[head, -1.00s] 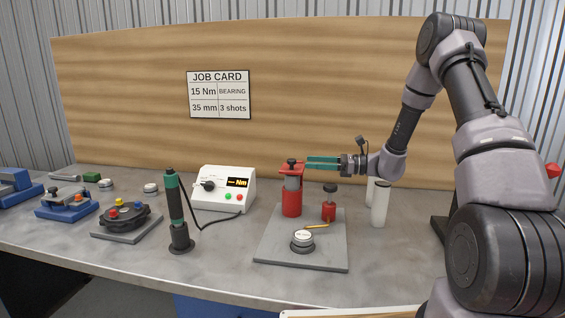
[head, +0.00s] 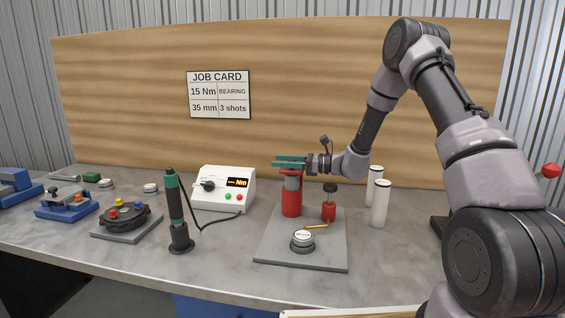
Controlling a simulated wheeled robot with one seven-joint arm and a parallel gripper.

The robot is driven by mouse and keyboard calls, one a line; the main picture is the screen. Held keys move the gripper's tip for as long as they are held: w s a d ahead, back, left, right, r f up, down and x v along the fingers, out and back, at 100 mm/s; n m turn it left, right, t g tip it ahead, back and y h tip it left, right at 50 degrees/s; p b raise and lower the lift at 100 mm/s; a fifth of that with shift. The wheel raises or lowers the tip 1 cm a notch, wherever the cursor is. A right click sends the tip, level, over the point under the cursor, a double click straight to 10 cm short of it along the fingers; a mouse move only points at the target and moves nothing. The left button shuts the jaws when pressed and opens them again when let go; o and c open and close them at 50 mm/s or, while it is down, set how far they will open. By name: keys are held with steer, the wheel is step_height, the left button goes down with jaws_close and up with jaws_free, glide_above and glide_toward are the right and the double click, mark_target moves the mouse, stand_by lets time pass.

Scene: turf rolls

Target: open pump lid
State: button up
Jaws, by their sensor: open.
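The pump stands on a grey plate (head: 275,255) near the middle of the bench. A red lid (head: 300,173) sits on top, level and largely covered by my gripper. My gripper (head: 279,162) reaches in from the right with its green fingers level at the top of the lid. The fingers are open, apparently one on each side of the lid's dark knob, which is now mostly hidden. I cannot tell whether they touch it.
A smaller red cylinder with a black knob (head: 330,187) stands close right of the pump. A round silver-topped piece (head: 302,237) is in front. Two white cylinders (head: 380,205) stand to the right. A green-black driver (head: 175,205) and a white control box (head: 224,188) are left.

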jaws_close()
stand_by(1.4)
